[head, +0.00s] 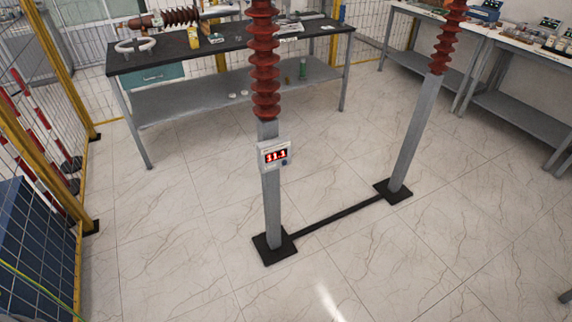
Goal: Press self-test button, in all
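A small grey box (274,155) with a red lit display is fixed to the near grey post (271,205), below a red-brown ribbed bushing (264,65). The display appears to read 11.1. A small dark round spot (284,162), which looks like a button, sits at the box's lower right. Any lettering beside it is too small to read. A second post (416,130) with a similar bushing (448,35) stands at the right, and no box shows on it. Neither of my grippers is in view.
A dark bar (338,216) on the floor joins the two post bases. A black-topped workbench (165,58) with parts stands behind. More benches (510,42) stand at the right. A yellow-framed fence (62,90) runs along the left. The tiled floor in front is clear.

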